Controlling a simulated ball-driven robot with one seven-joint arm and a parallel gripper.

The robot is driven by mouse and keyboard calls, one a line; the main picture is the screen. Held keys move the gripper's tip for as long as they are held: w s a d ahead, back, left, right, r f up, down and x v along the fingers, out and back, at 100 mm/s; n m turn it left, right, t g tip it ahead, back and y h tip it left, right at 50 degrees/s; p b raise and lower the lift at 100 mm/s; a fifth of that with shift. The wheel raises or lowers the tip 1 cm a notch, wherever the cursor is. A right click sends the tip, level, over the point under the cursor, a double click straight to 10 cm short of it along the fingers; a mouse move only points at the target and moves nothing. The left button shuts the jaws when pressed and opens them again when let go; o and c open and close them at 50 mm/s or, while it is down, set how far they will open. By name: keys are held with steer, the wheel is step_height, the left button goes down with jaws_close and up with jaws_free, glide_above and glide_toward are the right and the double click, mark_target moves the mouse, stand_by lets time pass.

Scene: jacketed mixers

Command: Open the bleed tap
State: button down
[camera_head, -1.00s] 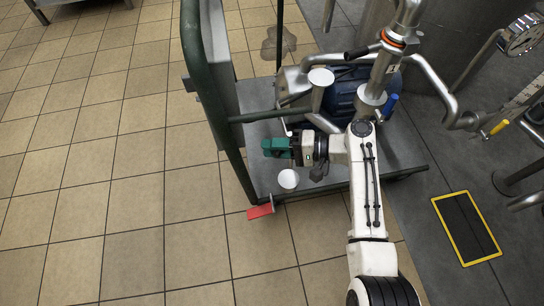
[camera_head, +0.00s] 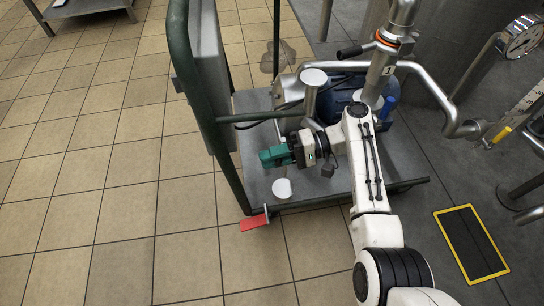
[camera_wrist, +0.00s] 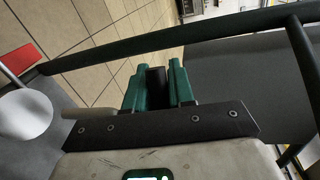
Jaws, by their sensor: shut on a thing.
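My gripper (camera_head: 275,157), with green fingers, is over the near left part of a trolley deck. In the wrist view its fingers (camera_wrist: 158,88) are closed on a narrow dark piece (camera_wrist: 157,84); I cannot tell what this piece belongs to. No part is clearly marked as the bleed tap. Handles in sight are a black lever (camera_head: 350,52) on the upper pipe, a blue handle (camera_head: 388,107) by the motor, and a yellow handle (camera_head: 502,135) at the right pipe. My gripper is apart from all three.
The trolley (camera_head: 330,196) has a green tubular frame (camera_head: 190,90) on its left and a red tab (camera_head: 254,222) at its near corner. A white round piece (camera_head: 282,188) is below my gripper. A gauge (camera_head: 522,36) stands far right. Tiled floor at left is open.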

steer(key=shift+f, duration=0.1)
steer(key=c, duration=1.1)
jaws_free()
steer(key=shift+o, duration=0.2)
